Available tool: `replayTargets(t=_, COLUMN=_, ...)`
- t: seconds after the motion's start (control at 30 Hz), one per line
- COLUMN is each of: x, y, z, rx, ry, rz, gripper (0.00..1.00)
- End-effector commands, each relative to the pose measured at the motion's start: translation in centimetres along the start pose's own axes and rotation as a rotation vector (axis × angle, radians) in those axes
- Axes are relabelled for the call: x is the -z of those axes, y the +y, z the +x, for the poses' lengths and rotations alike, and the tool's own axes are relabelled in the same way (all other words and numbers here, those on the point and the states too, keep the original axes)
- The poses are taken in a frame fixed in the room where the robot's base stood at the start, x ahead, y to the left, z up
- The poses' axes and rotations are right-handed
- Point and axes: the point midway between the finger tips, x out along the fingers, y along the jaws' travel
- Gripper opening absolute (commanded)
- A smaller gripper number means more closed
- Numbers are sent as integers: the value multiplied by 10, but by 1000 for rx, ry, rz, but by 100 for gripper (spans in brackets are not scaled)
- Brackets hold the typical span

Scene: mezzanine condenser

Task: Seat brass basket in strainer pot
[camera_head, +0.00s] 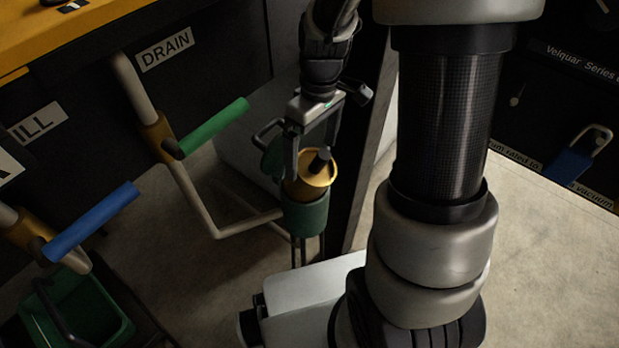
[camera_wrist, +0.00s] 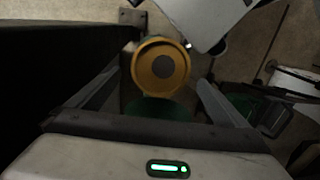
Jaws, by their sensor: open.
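The brass basket (camera_head: 311,177), with a dark knob on its top, sits in the mouth of the green strainer pot (camera_head: 305,216). Its upper part and rim show above the pot, and how deep it sits cannot be told. My gripper (camera_head: 313,165) is open above it, with a finger reaching down on either side. In the wrist view the basket (camera_wrist: 161,67) shows as a round brass top with a dark centre, just beyond and between my open fingers (camera_wrist: 152,92). A green lid (camera_head: 272,158) stands swung up behind the pot.
A green-handled valve (camera_head: 213,128) on the pipe labelled DRAIN lies left of the pot. A blue-handled valve (camera_head: 91,221) and a green bin (camera_head: 82,312) are at lower left. A dark upright post (camera_head: 366,150) stands close on the right.

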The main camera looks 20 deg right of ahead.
Motion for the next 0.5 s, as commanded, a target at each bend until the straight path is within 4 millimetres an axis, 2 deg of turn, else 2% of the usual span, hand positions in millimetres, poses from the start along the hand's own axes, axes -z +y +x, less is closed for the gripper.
replayTargets(t=0.23, x=-1, y=0, z=16, rx=1, ry=-1, rz=0, gripper=98)
replayTargets(t=0.5, x=-2, y=0, z=55, rx=1, ry=-2, rz=0, gripper=98)
